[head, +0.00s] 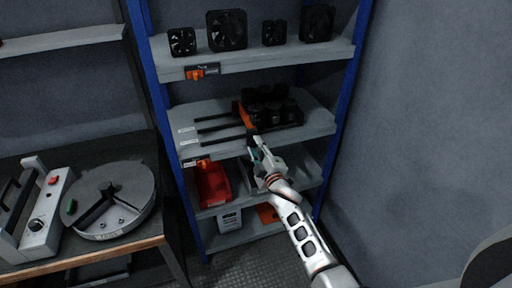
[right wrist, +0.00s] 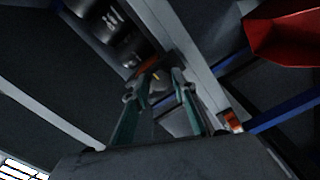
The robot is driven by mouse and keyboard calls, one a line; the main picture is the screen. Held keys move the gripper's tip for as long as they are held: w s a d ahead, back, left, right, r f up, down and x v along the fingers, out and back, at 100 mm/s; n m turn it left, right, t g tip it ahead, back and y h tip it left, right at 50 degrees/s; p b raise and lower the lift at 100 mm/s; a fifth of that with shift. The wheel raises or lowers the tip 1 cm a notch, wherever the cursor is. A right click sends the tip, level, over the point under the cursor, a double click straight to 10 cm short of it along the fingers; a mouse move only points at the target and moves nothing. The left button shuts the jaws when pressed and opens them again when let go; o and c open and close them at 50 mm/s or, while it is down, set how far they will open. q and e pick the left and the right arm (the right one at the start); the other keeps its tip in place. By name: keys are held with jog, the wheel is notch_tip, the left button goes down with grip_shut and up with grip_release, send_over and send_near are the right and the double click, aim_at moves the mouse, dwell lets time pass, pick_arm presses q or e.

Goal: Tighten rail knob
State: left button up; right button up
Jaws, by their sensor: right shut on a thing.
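My right gripper (head: 258,150) reaches to the front edge of the middle shelf and is shut on a small dark knob at the near end of an orange bar (head: 246,115). In the right wrist view its two teal fingers (right wrist: 163,84) close around the knob, which is mostly hidden between the tips; a bit of orange shows just beyond them. Black cylindrical capacitors (head: 270,103) stand in a block right of the orange bar; some show in the right wrist view (right wrist: 115,25). My left gripper is in neither view.
Black rails (head: 220,127) lie on the middle shelf (head: 312,130) left of the bar. Fans (head: 227,30) stand on the shelf above. A red bin (head: 212,184) sits below. Blue posts (head: 345,100) flank the shelves. A workbench with a round device (head: 112,198) is at left.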

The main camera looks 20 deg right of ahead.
jog(key=shift+f, duration=0.1)
jog(key=o, duration=1.1)
jog(key=s, duration=1.2)
jog(key=shift+d, duration=0.2)
jog(key=s+a+f+m+g, duration=0.1)
jog(key=s+f+m+g, duration=0.1)
jog(key=s+f, duration=0.4)
jog(key=s+a+f+m+g+y, duration=0.1)
jog(key=s+f+m, duration=0.3)
jog(key=s, duration=0.9)
jog(key=s+a+f+m+g+y, duration=0.1)
jog(key=s+f+g, duration=0.3)
jog(key=s+f, duration=0.5)
jog(key=shift+s+m, duration=0.5)
jog(key=shift+m, duration=0.4)
